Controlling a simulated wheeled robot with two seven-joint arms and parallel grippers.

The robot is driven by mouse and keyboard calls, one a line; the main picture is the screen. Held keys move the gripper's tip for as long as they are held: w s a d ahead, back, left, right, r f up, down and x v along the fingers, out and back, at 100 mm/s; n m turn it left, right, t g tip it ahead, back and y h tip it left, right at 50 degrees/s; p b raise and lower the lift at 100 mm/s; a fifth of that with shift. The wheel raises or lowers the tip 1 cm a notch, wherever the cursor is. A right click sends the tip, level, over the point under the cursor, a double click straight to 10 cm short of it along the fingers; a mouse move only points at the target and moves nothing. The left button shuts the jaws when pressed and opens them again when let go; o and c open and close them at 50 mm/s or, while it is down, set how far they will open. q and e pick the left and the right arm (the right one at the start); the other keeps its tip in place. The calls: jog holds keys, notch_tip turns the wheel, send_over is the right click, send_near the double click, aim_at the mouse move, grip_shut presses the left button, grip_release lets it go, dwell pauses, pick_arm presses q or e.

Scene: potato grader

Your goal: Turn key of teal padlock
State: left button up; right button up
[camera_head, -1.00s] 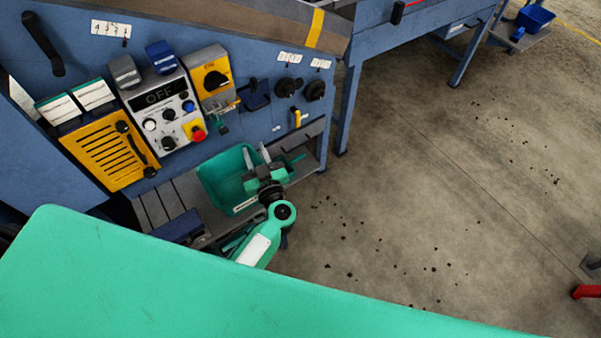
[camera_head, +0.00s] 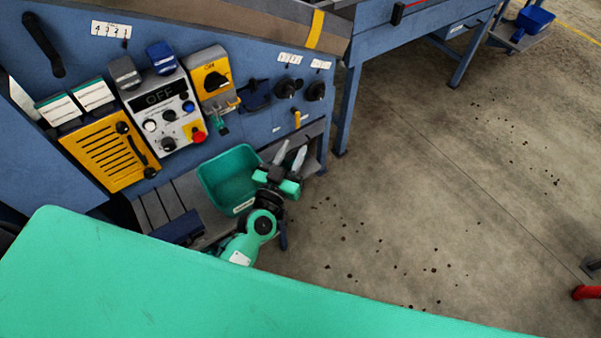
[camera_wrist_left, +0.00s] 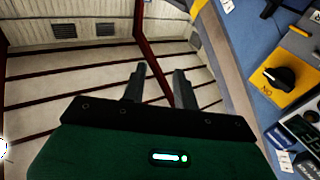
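The teal padlock (camera_head: 221,125) is small. It hangs below the yellow rotary switch box (camera_head: 211,76), near a yellow hasp (camera_head: 233,103). Its key is too small to make out. My left gripper (camera_head: 290,153) is below and to the right of the padlock, apart from it, in front of the machine. Its two fingers are spread with nothing between them. The left wrist view also shows these open fingers (camera_wrist_left: 158,82), with the switch box (camera_wrist_left: 285,75) at the right. The padlock is not clear there. My right gripper is not in view.
A green bin (camera_head: 230,178) stands on the shelf left of my left gripper. The OFF panel (camera_head: 165,110) with a red button (camera_head: 199,136) is left of the padlock. Dark knobs (camera_head: 288,88) are to its right. Open floor lies at the right.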

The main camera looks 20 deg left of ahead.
pick_arm(q)
jog(key=shift+s+d+f+m+g+h, duration=0.3)
jog(key=shift+s+d+m+g+h, duration=0.25)
jog(key=shift+s+g+h, duration=0.15)
jog(key=shift+s+d+f+m+g+h, duration=0.25)
jog(key=shift+s+d+m+g+h, duration=0.3)
jog(key=shift+s+m+g+h, duration=0.15)
jog(key=shift+s+d+f+m+g+h, duration=0.3)
jog(key=shift+s+d+m+g+h, duration=0.15)
jog(key=shift+s+d+g+h, duration=0.25)
jog(key=shift+a, duration=0.15)
